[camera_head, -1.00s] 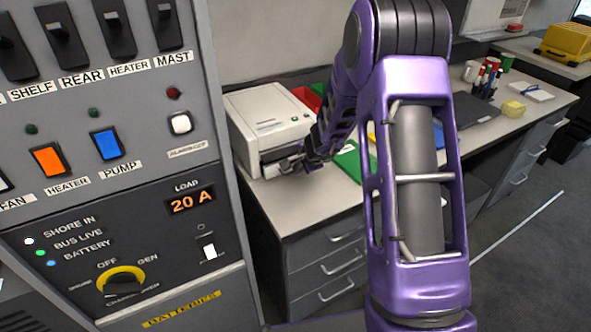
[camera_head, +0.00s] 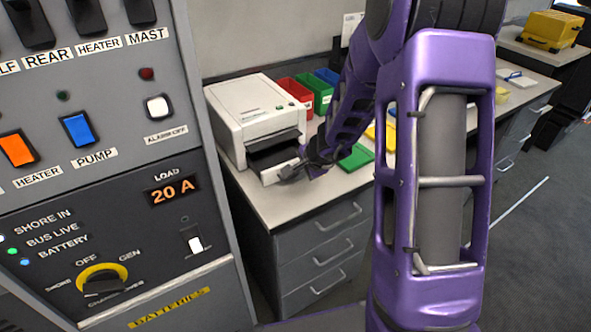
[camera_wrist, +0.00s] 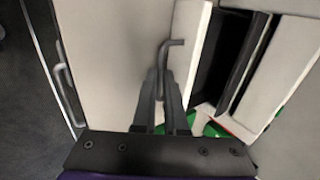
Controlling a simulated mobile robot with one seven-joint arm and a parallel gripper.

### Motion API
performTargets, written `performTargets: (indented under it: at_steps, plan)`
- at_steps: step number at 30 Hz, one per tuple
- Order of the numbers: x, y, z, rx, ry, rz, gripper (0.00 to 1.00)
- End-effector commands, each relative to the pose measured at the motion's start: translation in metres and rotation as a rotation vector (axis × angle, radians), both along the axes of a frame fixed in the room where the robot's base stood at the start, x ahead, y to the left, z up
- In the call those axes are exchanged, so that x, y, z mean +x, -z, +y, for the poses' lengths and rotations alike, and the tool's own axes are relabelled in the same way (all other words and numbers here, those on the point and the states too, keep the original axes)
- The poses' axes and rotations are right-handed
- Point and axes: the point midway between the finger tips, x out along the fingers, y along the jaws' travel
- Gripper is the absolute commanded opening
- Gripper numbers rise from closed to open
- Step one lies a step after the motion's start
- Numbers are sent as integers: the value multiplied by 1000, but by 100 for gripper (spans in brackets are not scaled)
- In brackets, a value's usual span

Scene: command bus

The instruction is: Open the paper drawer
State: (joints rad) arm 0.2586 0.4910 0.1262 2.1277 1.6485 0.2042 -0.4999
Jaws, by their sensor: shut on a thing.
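The white printer (camera_head: 245,112) stands on the desk beside the switch panel. Its paper drawer (camera_head: 272,176) sticks out of the front, with the dark tray interior showing between the drawer front and the printer body. My gripper (camera_head: 292,172) is at the right part of the drawer front. In the wrist view the white drawer front (camera_wrist: 190,45) has a grey bar handle (camera_wrist: 166,50), and my gripper (camera_wrist: 161,88) is shut on it. The fingers partly hide the handle's lower part.
The grey switch panel (camera_head: 130,205) fills the left side, close to the printer. Red (camera_head: 294,93) and green (camera_head: 316,92) bins stand behind the printer's right side. A green folder (camera_head: 356,157) lies right of the drawer. Desk surface before the drawer is clear.

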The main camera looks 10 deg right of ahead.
Motion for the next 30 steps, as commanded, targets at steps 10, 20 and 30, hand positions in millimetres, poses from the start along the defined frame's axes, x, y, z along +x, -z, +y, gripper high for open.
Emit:
performTargets:
  at_steps: [10,20,30]
  plan:
    - [-2,0,-1,0,1,1,0]
    - [-25,0,-8,0,2,1,0]
    - [-52,1,-17,-1,2,3,0]
